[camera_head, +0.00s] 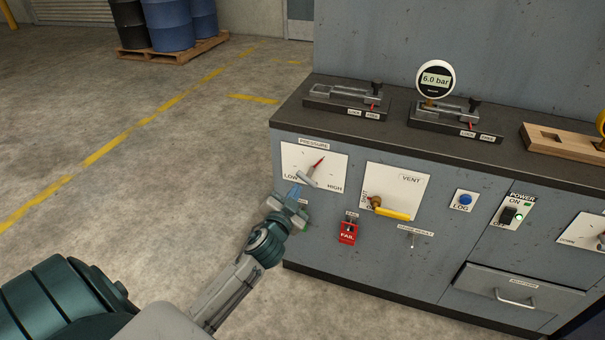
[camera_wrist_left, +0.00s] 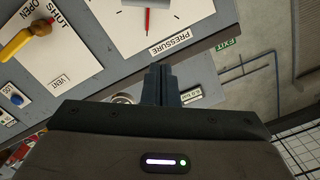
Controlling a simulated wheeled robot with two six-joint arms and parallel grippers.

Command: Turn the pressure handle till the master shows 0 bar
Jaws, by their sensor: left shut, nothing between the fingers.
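The pressure handle (camera_head: 307,179) is a grey lever with a red pointer (camera_head: 318,163) on a white plate marked PRESSURE, LOW and HIGH. The pointer aims up and slightly right, between the two marks. In the left wrist view the red pointer (camera_wrist_left: 147,22) shows at the top, with the handle mostly cut off. The master gauge (camera_head: 435,79) on the bench top reads 6.0 bar. My left gripper (camera_head: 296,192) is shut and empty, just below and left of the handle in the head view. Its closed fingers also show in the left wrist view (camera_wrist_left: 158,84). My right gripper is out of view.
A VENT plate with a yellow lever (camera_head: 393,213) is right of the pressure plate. Open floor lies left of the bench (camera_head: 290,120).

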